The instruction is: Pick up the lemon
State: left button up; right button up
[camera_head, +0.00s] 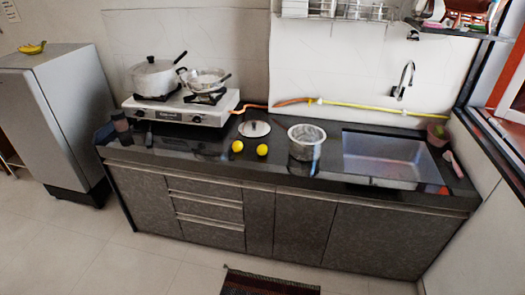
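Two yellow lemons lie side by side on the dark countertop, near its front edge and left of the metal pot. The left lemon (237,146) and the right lemon (262,150) are a small gap apart. Both are unobstructed. Neither of my grippers shows in the head view, and nothing is touching the lemons.
A round lid (254,128) lies behind the lemons. A metal pot (306,142) stands to their right, then the sink (387,158). The gas stove (182,107) bears two pans at left. A fridge (57,120) stands far left; a rug (270,285) lies on open floor.

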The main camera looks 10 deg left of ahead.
aim_at(261, 150)
jog(key=i+j, duration=0.2)
jog(key=j, duration=0.2)
jog(key=i+j, duration=0.15)
jog(key=j, duration=0.25)
jog(key=i+j, duration=0.2)
jog(key=j, duration=0.15)
jog(key=i+j, duration=0.15)
jog(key=j, duration=0.25)
jog(key=i+j+z, duration=0.1)
jog(key=j, duration=0.3)
jog(key=i+j, duration=0.25)
jog(key=j, duration=0.15)
jog(key=i+j, duration=0.35)
jog(key=j, duration=0.15)
jog(key=i+j, duration=0.55)
jog(key=i+z, duration=0.05)
